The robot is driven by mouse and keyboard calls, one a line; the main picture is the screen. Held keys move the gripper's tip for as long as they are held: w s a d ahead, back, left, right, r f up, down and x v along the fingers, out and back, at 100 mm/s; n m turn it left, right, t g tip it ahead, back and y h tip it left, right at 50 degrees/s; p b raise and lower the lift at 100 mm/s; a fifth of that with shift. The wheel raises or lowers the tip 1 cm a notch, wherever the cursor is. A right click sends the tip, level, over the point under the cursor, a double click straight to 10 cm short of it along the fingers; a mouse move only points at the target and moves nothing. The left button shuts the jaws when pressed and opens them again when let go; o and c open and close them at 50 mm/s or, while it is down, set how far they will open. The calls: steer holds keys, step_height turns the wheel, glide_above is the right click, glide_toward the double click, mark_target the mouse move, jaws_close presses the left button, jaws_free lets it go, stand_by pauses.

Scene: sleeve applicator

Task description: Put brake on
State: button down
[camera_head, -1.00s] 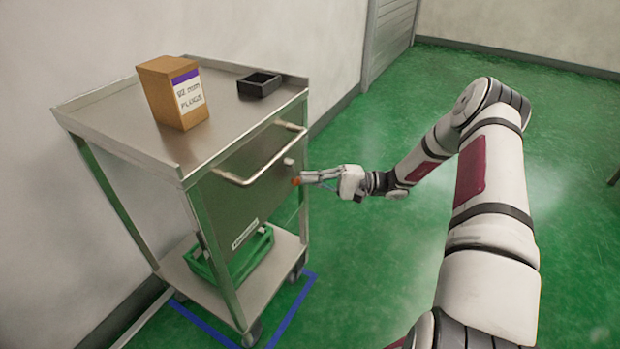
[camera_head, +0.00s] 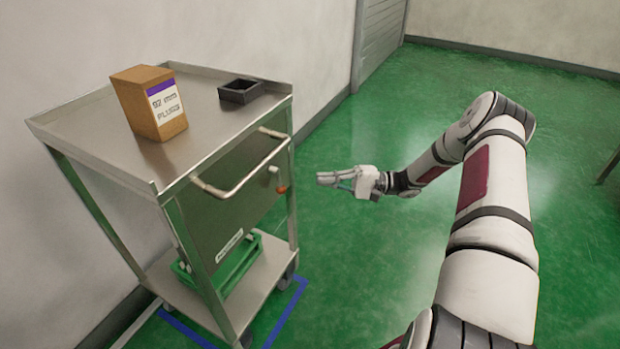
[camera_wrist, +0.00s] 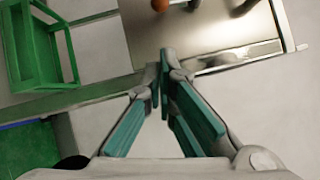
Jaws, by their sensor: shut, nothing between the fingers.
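A steel cart (camera_head: 150,176) stands at the left in the head view. A small lever with an orange knob (camera_head: 281,189) hangs below a pale pivot (camera_head: 273,171) at the right side of the cart's front panel. I take this lever to be the brake. The orange knob (camera_wrist: 160,4) is cut by the top edge of the wrist view. My gripper (camera_head: 320,178) is shut and empty, to the right of the knob and apart from it. Its fingertips (camera_wrist: 160,75) meet below the knob in the wrist view.
A bar handle (camera_head: 240,182) juts from the cart's front above the lever. A box of plugs (camera_head: 138,118) and a black tray (camera_head: 235,96) sit on top. A green crate (camera_head: 240,258) is on the lower shelf. Green floor (camera_head: 350,270) is clear to the right.

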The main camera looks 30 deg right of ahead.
steer(key=shift+p+v, duration=0.35)
steer(key=shift+v, duration=1.95)
steer(key=shift+r, duration=0.1)
